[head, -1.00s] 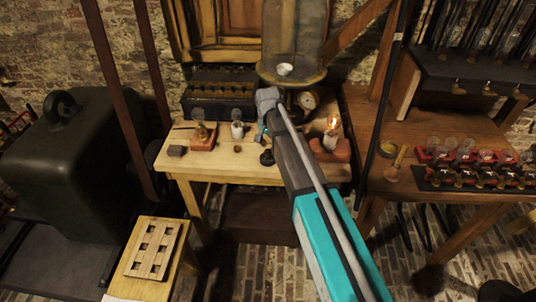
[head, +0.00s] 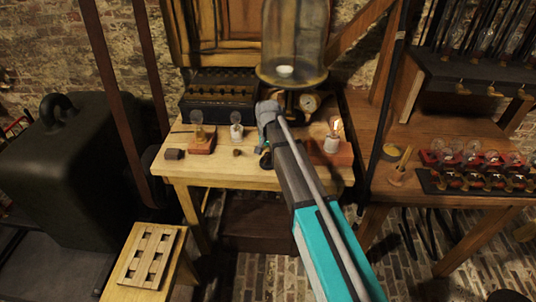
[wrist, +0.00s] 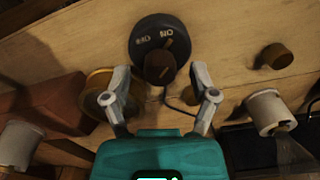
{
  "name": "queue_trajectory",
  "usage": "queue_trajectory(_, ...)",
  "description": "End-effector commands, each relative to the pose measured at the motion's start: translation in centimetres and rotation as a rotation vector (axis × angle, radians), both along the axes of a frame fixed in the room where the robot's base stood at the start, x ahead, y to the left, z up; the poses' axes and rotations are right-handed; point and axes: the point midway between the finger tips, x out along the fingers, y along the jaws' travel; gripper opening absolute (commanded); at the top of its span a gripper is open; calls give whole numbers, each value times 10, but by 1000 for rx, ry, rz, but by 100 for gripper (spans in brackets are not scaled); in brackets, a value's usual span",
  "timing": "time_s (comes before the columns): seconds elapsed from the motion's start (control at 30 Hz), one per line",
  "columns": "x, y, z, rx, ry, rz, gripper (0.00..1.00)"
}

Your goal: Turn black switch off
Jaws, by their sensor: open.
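The black switch is a round dial (wrist: 141,24) with pale OFF and ON lettering, seen upside down, and a brown knob (wrist: 159,68). The knob's orange line points toward the ON lettering. In the head view the switch (head: 266,159) sits on the pale wooden table (head: 215,173), partly hidden by my arm. My gripper (wrist: 159,75) is open in the wrist view. Its fingers lie to either side of the knob, apart from it in the picture. The height of the fingertips above the knob is hard to tell. In the head view my gripper is mostly behind my arm.
A glowing bulb (head: 335,128) stands on a reddish wooden base (head: 341,157) right of the switch. Unlit bulbs (head: 236,119) stand left. A small brown knob-like piece (wrist: 277,56) and a brass ring (wrist: 97,82) flank the switch. A glass dome (head: 294,35) stands behind.

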Motion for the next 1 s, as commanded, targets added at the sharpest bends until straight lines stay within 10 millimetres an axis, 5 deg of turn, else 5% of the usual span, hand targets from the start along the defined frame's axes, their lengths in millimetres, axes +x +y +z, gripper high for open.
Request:
queue_trajectory(0.1,0,0,0,0,0,0,74)
queue_trajectory(0.5,0,0,0,0,0,0,0)
queue_trajectory(1.0,0,0,0,0,0,78,0)
